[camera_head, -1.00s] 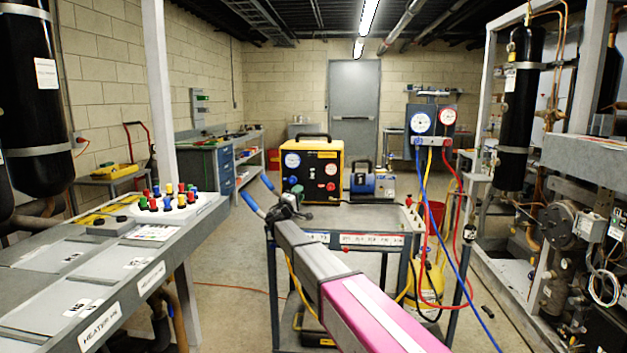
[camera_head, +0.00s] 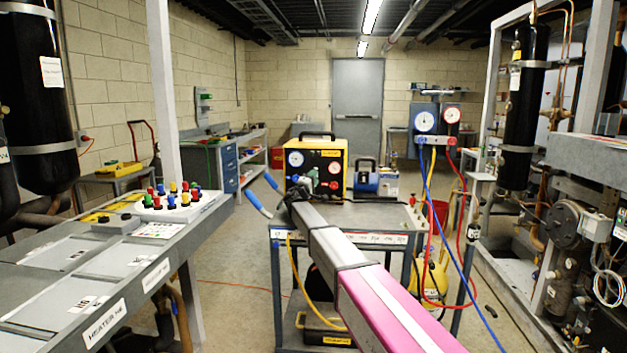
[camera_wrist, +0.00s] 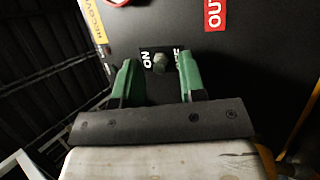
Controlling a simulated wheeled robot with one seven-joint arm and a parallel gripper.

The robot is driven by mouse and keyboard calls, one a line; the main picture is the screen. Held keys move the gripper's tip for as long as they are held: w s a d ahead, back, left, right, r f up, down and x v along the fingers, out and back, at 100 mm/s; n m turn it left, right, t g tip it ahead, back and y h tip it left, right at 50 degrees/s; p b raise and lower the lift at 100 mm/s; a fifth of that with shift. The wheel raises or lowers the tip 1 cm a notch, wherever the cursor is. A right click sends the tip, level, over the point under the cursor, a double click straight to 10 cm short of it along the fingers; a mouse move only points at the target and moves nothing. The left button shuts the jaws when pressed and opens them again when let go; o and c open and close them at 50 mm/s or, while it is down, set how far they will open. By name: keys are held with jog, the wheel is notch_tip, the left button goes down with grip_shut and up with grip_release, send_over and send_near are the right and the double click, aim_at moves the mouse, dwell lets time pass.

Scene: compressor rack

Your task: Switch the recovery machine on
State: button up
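The recovery machine (camera_head: 328,158) is a yellow and black box with a white gauge and a red gauge, standing on the cart. My gripper (camera_head: 302,188) is in front of the lower left of its front face, at the end of my pink and grey arm. In the wrist view, a small greenish-grey switch knob (camera_wrist: 160,63) sits on the dark panel between an ON label (camera_wrist: 146,58) and an OFF label (camera_wrist: 177,57). My gripper's two green fingers (camera_wrist: 157,72) are open, one on each side of the knob, with visible gaps. I cannot tell how far the fingertips are from the panel.
A blue pump (camera_head: 376,180) stands right of the machine. A gauge manifold (camera_head: 437,125) with red, blue and yellow hoses hangs further right. The cart top (camera_head: 375,223) has clear room. A bench with coloured knobs (camera_head: 170,203) lies left, and pipework stands right.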

grip_shut()
jog(key=shift+s, duration=0.1)
jog(key=shift+r+n+g+y, duration=0.5)
jog(key=shift+n+g+y, duration=0.15)
jog(key=shift+g, duration=0.7)
jog(key=shift+r+n+g+y, duration=0.55)
jog(key=shift+n+g+y, duration=0.05)
jog(key=shift+g, duration=0.7)
jog(key=shift+r+n+g+y, duration=0.5)
jog(key=shift+n+g+y, duration=0.15)
jog(key=shift+g, duration=0.7)
